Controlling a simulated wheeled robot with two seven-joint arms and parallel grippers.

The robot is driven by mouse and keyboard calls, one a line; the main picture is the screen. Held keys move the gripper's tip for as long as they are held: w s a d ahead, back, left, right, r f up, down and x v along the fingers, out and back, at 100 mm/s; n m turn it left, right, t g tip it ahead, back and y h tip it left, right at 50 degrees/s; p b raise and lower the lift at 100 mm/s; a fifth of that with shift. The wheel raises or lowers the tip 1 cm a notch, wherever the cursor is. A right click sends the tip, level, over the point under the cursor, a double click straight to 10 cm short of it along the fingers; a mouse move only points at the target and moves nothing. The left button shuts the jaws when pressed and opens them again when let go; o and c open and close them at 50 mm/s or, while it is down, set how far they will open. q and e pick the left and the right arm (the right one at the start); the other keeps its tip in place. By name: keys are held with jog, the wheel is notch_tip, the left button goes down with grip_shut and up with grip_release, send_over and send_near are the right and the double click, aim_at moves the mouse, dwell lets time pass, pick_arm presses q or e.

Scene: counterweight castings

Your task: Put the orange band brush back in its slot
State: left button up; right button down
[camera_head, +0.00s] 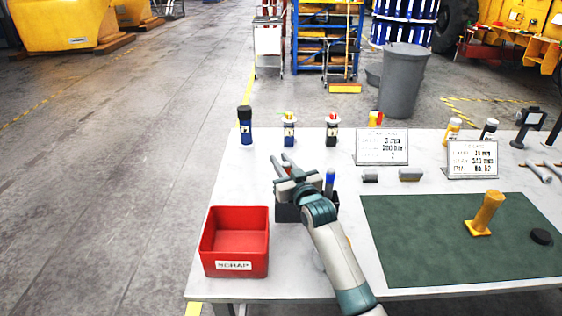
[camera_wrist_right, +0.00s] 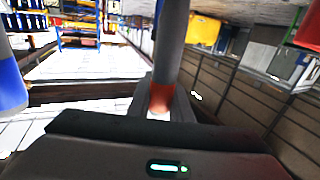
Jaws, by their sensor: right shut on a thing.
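The orange band brush shows in the right wrist view as a grey handle (camera_wrist_right: 171,48) with an orange-red band (camera_wrist_right: 162,96). My right gripper (camera_head: 283,166) is shut on it. In the head view the gripper hides most of the brush, and its lower end cannot be made out. The gripper is over the dark holder box (camera_head: 285,213), with the arm covering part of it. A blue item (camera_head: 330,180) stands upright at the holder's right side. The slots inside the holder are hidden. My left gripper is not in view.
A red scrap bin (camera_head: 238,266) stands left of the arm. A green mat (camera_head: 420,245) with a yellow casting (camera_head: 487,212) lies to the right. Bottles, including a blue one (camera_head: 246,128), and sign plates (camera_head: 382,146) line the back of the table.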

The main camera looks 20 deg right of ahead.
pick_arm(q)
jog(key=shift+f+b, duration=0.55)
pick_arm(e)
jog(key=shift+f, duration=1.1)
jog(key=c, duration=1.5)
grip_release()
jog(key=shift+s, duration=0.1)
jog(key=s, duration=0.2)
jog(key=s+b, duration=0.1)
jog(key=s, duration=0.3)
jog(key=shift+s+d+f, duration=0.15)
jog(key=shift+s+d, duration=0.2)
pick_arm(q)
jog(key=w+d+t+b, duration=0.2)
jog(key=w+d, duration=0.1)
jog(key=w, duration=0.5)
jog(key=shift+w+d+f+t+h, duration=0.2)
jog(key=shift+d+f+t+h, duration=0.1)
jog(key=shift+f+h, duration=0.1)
pick_arm(e)
jog(key=s, duration=0.7)
jog(key=s+d, duration=0.1)
jog(key=s, duration=0.2)
jog(key=shift+s+d, duration=0.1)
jog(key=shift+s, duration=0.15)
